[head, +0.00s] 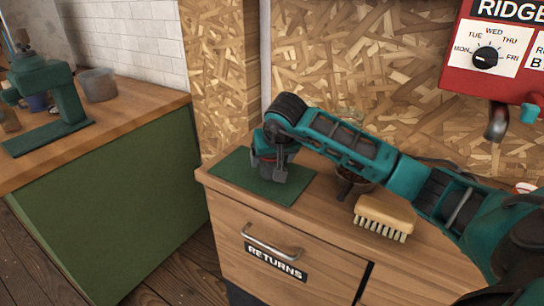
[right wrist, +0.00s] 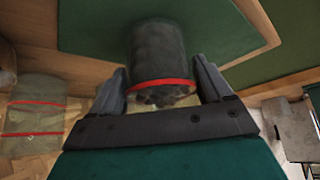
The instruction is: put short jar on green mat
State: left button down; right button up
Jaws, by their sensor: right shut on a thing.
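The green mat (head: 232,172) lies flat on the left end of the wooden RETURNS counter. My right gripper (head: 274,172) is over the mat, pointing down, and hides part of it. In the right wrist view, the gripper (right wrist: 163,80) is shut on the short jar (right wrist: 157,55), a dark jar with a red band. The jar is between the two fingers, with the mat (right wrist: 225,25) behind it. In the head view the jar is mostly hidden by the gripper, and I cannot tell whether it touches the mat. My left gripper is out of view.
A brush (head: 384,215) with a wooden back lies on the counter, right of the mat. A dark handled item (head: 350,182) is partly behind my right arm. A red dispenser (head: 500,60) hangs on the wall. A green machine (head: 60,90) stands on the left counter.

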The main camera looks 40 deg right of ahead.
jog(key=o, duration=1.1)
jog(key=shift+f, duration=0.1)
